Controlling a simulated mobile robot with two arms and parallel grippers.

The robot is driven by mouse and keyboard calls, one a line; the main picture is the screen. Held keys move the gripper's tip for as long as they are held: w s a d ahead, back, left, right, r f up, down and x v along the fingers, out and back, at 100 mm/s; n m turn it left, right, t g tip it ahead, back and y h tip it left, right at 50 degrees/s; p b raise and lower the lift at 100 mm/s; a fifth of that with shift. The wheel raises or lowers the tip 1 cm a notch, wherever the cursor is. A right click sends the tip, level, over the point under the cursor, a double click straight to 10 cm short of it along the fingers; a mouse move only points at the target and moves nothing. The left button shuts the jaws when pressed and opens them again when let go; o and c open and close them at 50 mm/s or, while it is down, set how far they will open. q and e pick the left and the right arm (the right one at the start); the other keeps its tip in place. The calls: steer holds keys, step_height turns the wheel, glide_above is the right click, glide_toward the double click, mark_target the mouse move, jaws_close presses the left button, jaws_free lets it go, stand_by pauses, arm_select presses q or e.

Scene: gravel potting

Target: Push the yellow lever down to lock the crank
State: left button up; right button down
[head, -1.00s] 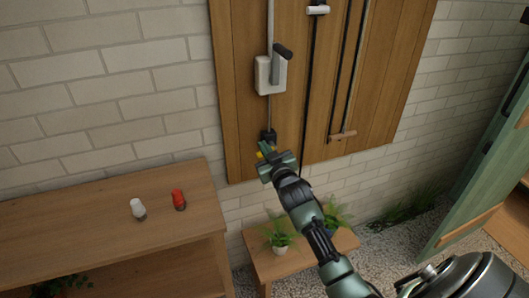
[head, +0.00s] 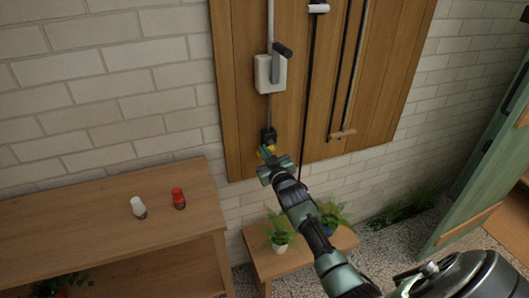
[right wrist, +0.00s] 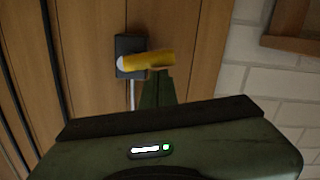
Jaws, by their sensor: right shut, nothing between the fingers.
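The yellow lever (right wrist: 150,61) sits on a small black block (right wrist: 127,45) on the wooden panel. In the right wrist view it points sideways from a pale pivot, just beyond my right gripper's fingers (right wrist: 157,88). In the head view the lever (head: 266,152) is mostly hidden behind my right gripper (head: 270,163). My right gripper is shut and empty, its fingertips at or very close to the lever; I cannot tell if they touch. The crank (head: 279,63), a grey arm with a dark knob, is on a white box (head: 265,85) above. My left gripper is not in view.
The wooden panel (head: 240,110) also carries dark cords and a wooden handle (head: 342,134). A shelf (head: 80,210) at left holds a white shaker (head: 138,207) and a red one (head: 179,198). A bench (head: 330,247) with potted plants stands below the panel.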

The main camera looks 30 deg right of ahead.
steer(key=shift+f+n, duration=0.25)
steer(key=shift+n, duration=0.15)
steer(key=shift+s+d+f+n+t+h+b, duration=0.15)
steer(key=shift+d+f+n+b, duration=0.25)
steer(key=shift+f+n+b, duration=1.35)
steer(key=shift+d+f+n+t+h+b, duration=0.1)
steer(key=shift+d+n+b, duration=0.45)
steer(key=shift+n, duration=2.45)
steer(key=shift+s+d+f+n+t+h+b, duration=0.15)
steer(key=shift+f+n+b, duration=0.7)
steer(key=shift+n+b, duration=1.05)
steer(key=shift+d+n+p, duration=0.1)
steer(key=shift+n+p, duration=0.35)
steer(key=shift+n, duration=0.2)
